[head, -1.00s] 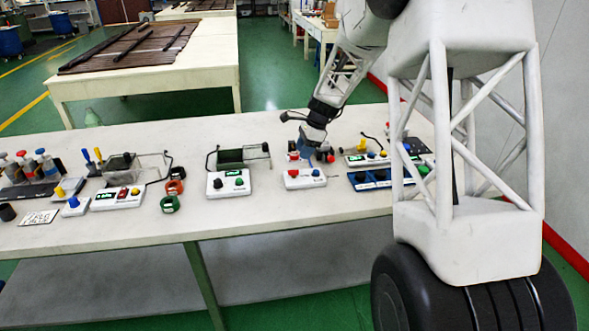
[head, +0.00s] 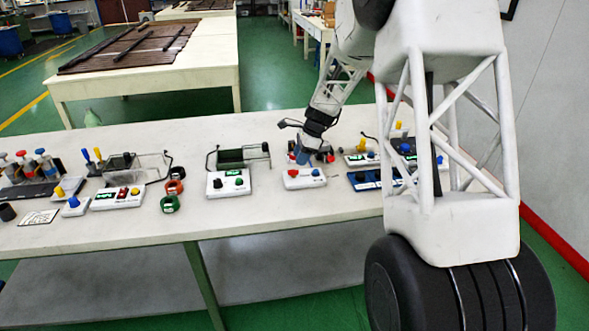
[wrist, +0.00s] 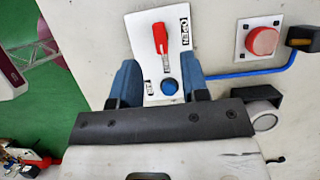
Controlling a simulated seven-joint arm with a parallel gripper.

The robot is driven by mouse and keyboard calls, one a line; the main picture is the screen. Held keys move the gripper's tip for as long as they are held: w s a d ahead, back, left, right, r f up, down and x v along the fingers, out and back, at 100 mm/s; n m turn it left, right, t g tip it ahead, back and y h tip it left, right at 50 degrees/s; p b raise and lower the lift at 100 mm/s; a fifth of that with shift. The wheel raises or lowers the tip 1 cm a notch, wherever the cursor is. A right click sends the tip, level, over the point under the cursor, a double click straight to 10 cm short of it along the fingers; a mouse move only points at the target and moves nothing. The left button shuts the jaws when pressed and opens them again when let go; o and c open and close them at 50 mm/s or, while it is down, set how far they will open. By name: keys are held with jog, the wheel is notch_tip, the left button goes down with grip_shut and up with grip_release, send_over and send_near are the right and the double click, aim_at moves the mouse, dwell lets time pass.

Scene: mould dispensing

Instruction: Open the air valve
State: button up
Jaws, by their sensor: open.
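The air valve's red lever (wrist: 160,38) sits on a white plate (wrist: 140,28) in the wrist view. One label beside it reads OPEN; another near the plate's lower end is hard to read. The lever lies roughly along the plate's length. A round blue knob (wrist: 169,88) is below it. My gripper (wrist: 160,64) is open and empty, with one blue finger on each side of the plate's lower part. The lever lies just beyond the fingertips, and I see no contact. In the head view my gripper (head: 303,156) is low over the table and hides most of the valve.
A red button (wrist: 263,40) on a square plate, a blue hose (wrist: 245,74) and a black bracket (wrist: 257,98) lie right of the valve. In the head view a white control box (head: 304,179) stands in front of my gripper, and a green-screened device (head: 229,183) to its left.

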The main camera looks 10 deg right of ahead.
aim_at(294, 170)
jog(key=shift+x, duration=2.75)
jog(key=shift+c, duration=0.4)
grip_shut()
